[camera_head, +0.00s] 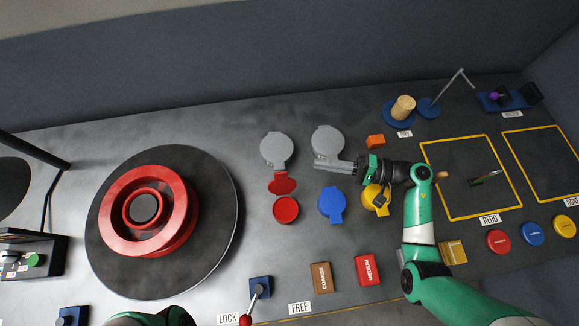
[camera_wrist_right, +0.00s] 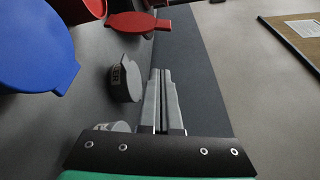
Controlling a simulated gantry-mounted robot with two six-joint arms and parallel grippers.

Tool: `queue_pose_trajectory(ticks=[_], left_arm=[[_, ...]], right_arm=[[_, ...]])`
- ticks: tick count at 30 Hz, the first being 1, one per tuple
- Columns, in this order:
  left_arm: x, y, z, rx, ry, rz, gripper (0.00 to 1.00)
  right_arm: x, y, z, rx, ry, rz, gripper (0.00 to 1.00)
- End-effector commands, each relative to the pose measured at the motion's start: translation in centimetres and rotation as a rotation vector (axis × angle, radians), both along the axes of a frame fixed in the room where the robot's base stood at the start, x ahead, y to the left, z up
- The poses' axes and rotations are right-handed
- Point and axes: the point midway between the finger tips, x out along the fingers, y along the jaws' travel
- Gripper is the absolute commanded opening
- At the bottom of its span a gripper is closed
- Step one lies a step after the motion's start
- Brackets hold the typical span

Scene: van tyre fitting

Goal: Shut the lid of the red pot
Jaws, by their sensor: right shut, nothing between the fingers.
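The red pot (camera_head: 286,209) stands on the bench left of the blue pot. Its red lid (camera_head: 282,184) is open, swung back on the far side of the pot. In the right wrist view the red pot (camera_wrist_right: 94,6) is cut off at the top left, and the red lid (camera_wrist_right: 134,24) with its narrow tab sticks out beside it. My right gripper (camera_head: 318,164) is shut and empty, to the right of and beyond the lid, apart from it. Its closed fingers (camera_wrist_right: 160,92) point toward the top of the wrist view. My left gripper is out of view.
The blue pot (camera_head: 331,203) has its lid shut. A yellow pot (camera_head: 372,196) is partly behind my right arm. Two grey round pieces (camera_head: 276,147) (camera_head: 327,140) lie beyond the pots. A red wheel (camera_head: 117,220) sits on a dark turntable (camera_head: 222,239) at left.

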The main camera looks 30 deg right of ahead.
Motion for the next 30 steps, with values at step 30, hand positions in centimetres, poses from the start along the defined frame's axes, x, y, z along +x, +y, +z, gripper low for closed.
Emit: queue_pose_trajectory(ticks=[30], left_arm=[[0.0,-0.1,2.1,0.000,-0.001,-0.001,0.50]], right_arm=[[3.6,8.7,0.6,-0.001,-0.005,-0.002,0.00]])
